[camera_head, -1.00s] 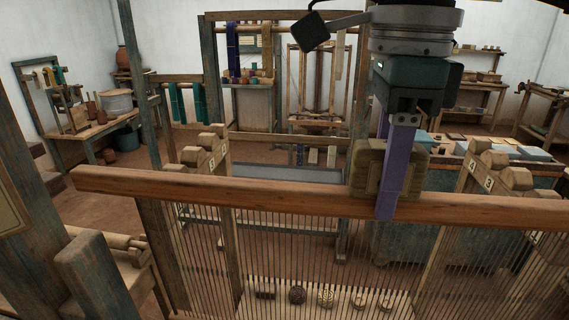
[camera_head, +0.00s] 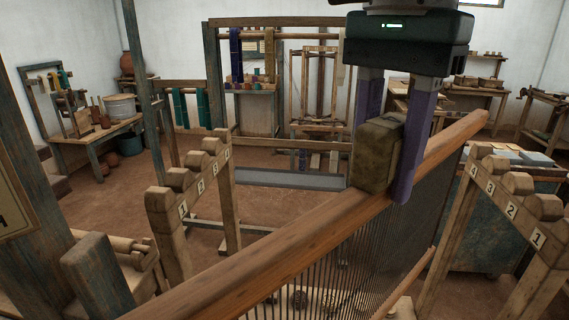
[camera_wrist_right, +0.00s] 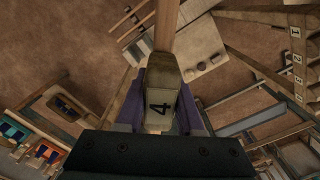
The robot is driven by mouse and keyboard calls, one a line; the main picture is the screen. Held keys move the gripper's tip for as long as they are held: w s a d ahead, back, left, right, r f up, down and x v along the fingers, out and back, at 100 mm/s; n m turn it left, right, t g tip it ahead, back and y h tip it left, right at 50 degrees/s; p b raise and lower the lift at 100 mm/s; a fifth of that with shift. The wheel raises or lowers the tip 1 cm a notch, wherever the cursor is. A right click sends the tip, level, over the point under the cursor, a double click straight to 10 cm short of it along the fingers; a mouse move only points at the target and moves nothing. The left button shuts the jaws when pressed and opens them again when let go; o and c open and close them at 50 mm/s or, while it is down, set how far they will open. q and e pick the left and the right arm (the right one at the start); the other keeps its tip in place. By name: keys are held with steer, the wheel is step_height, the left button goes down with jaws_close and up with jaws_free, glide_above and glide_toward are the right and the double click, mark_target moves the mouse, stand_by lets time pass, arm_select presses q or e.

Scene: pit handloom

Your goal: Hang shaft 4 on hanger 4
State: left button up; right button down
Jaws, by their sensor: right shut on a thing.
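Shaft 4 is a long wooden bar (camera_head: 290,245) with thin heddle cords hanging below it. A tan grip block (camera_head: 377,155) sits on the bar; in the wrist view this block (camera_wrist_right: 161,88) shows the number 4. My right gripper (camera_head: 384,188) is shut on the block, its purple fingers on either side. The bar lies slanted across the view, near end at lower left, far end at upper right. Hanger 4 is the far notched position on the left rack (camera_head: 226,150) and on the right rack (camera_head: 473,168). The bar appears between the racks. My left gripper is not in view.
The left rack (camera_head: 172,240) and right rack (camera_head: 440,260) carry rounded blocks numbered 1 to 4, with 1 nearest. A blue-grey post (camera_head: 100,280) stands at lower left. Brown floor (camera_head: 290,205) is open beyond the left rack.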

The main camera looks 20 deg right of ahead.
mark_target(374, 129)
steer(key=r+n, duration=0.1)
steer(key=n, duration=0.1)
steer(key=a+n, duration=0.1)
steer(key=n, duration=0.2)
steer(key=r+n, duration=0.1)
steer(key=n, duration=0.1)
steer(key=shift+s+a+r, duration=0.25)
steer(key=shift+s+r, duration=0.05)
steer(key=shift+r, duration=0.05)
steer(key=n, duration=0.2)
steer(key=r+n, duration=0.1)
steer(key=n, duration=0.1)
steer(key=a+r+n, duration=0.1)
steer(key=n, duration=0.2)
steer(key=shift+s+a+r, duration=0.1)
steer(key=shift+s+r, duration=0.05)
steer(key=shift+s, duration=0.1)
